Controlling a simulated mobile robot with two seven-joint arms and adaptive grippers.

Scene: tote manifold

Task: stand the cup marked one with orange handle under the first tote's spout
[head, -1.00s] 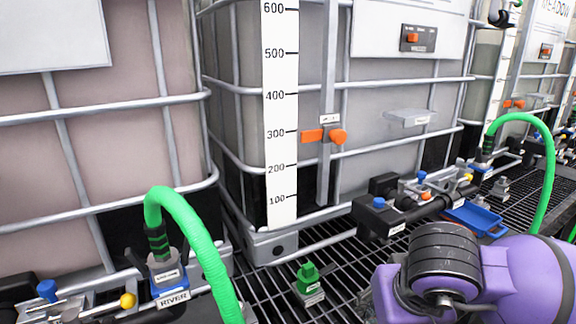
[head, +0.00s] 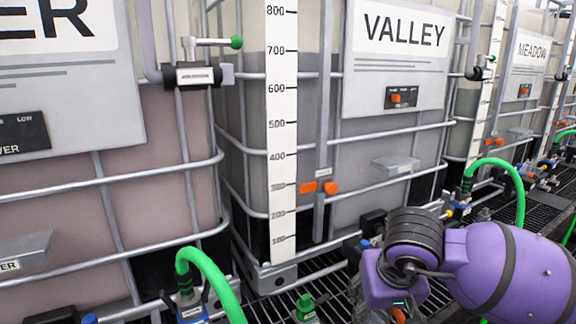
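The leftmost tote (head: 120,195) stands at the left, with a sign ending in "ER". A green hose (head: 213,277) rises from a fitting low at its right corner. I cannot make out its spout. I cannot identify the cup marked one. A small orange patch (head: 397,315) shows at the bottom edge under my purple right arm, and I cannot tell what it belongs to. Grey parts beside my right wrist may be my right gripper (head: 366,297), mostly hidden or cut off, so its fingers are unclear. My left gripper is out of view.
The tote marked VALLEY (head: 400,105) stands in the middle, with a white level scale (head: 283,140) and an orange clamp (head: 318,187). The tote marked MEADOW (head: 528,60) is beyond it. A green block (head: 305,307) sits on the black floor grating (head: 330,277).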

